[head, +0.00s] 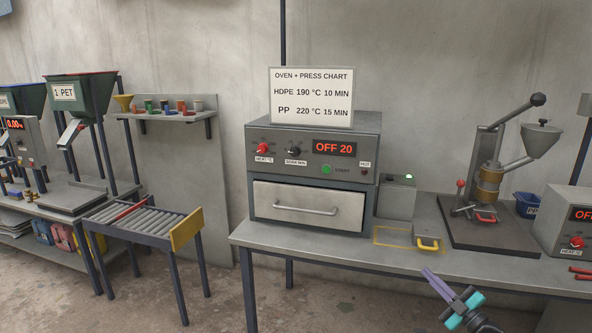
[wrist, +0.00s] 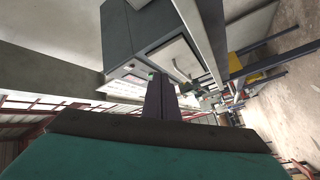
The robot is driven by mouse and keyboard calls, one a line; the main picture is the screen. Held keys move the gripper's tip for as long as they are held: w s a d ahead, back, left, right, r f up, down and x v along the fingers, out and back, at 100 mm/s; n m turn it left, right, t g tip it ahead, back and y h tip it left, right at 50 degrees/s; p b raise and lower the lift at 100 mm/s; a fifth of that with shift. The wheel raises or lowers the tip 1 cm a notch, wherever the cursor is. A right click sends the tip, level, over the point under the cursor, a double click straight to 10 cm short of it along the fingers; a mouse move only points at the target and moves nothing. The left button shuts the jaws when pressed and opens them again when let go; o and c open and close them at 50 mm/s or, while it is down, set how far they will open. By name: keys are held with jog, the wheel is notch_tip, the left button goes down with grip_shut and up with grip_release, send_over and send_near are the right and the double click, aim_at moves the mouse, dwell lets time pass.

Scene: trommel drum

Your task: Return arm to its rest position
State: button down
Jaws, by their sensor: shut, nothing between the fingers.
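My gripper (head: 429,273) shows at the bottom right of the head view, in front of the table edge, with purple fingers pointing up and left and teal parts on my wrist. The fingers are closed together with nothing between them. In the wrist view the closed fingers (wrist: 157,80) stand in the middle, pointing toward the grey oven, which appears turned on its side. The gripper appears apart from everything around it. Most of my arm is outside the head view.
The oven (head: 313,157) stands on the table (head: 335,251), its drawer shut, display reading OFF 20. A lever press (head: 487,180) stands right. A roller stand (head: 145,223) is left. Open floor lies before the table.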

jog(key=w+a+f+m+h, duration=0.2)
jog(key=a+f+m, duration=0.1)
jog(key=a+f, duration=0.4)
jog(key=w+a+f+m+h, duration=0.3)
jog(key=a+f, duration=0.4)
jog(key=f, duration=0.1)
jog(key=s+a+f+m+g+h, duration=0.2)
jog(key=s+a+f+m+g, duration=0.15)
jog(key=f, duration=0.65)
jog(key=s+a+f+m+g+h, duration=0.2)
jog(key=s+a+f+g, duration=0.15)
jog(key=f, duration=0.65)
jog(key=s+a+f+m+g+h, duration=0.1)
jog(key=s+f+m+g+h, duration=0.15)
jog(key=s+f+g, duration=0.9)
jog(key=s+a+f+g+y, duration=0.1)
jog(key=s+a+g, duration=0.1)
jog(key=s, duration=1.2)
jog(key=s+a+m+g+y, duration=0.1)
jog(key=s+g, duration=0.2)
jog(key=s, duration=1.1)
jog(key=shift+a+f, duration=0.35)
jog(key=shift+a, duration=0.05)
jog(key=shift+y, duration=0.25)
